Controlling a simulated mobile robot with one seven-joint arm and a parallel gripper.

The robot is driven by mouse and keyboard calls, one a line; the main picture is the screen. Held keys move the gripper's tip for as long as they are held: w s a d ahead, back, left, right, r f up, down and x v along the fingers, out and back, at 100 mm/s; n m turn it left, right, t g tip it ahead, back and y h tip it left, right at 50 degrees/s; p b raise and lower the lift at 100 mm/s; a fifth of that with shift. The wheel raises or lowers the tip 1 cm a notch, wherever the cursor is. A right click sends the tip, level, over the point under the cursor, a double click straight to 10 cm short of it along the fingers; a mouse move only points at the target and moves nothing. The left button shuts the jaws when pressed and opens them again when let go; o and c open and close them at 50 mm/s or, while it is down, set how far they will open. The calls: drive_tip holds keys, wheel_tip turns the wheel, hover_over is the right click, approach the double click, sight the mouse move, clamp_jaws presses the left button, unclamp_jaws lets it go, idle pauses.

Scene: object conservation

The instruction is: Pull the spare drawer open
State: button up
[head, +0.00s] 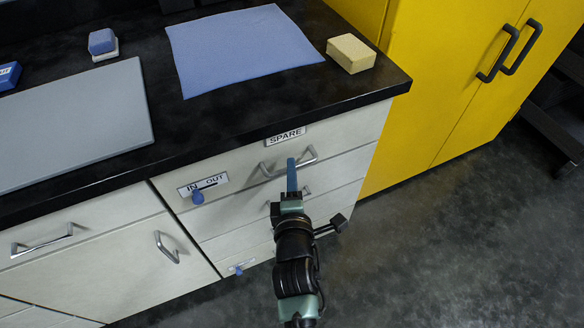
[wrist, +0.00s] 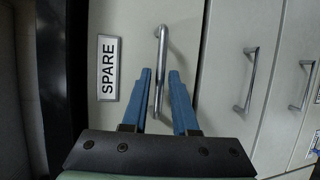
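The spare drawer (head: 240,166) is the top drawer of the pale cabinet, below the black worktop, and looks shut. In the wrist view, the blue fingers of my gripper (wrist: 159,76) are apart, one on each side of the handle (wrist: 162,45). I see gaps between the fingers and the bar. I cannot tell how deep the fingers reach around it.
An IN/OUT plate (head: 203,185) with a blue knob (head: 197,197) is left of the handle. More drawers with handles lie below. A blue cloth (head: 240,48) and a yellow sponge (head: 350,53) lie on the worktop. A yellow cabinet (head: 430,80) stands right; the floor (head: 440,240) there is clear.

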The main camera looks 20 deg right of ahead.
drive_tip(key=shift+x, duration=1.05)
clamp_jaws()
idle(0.7)
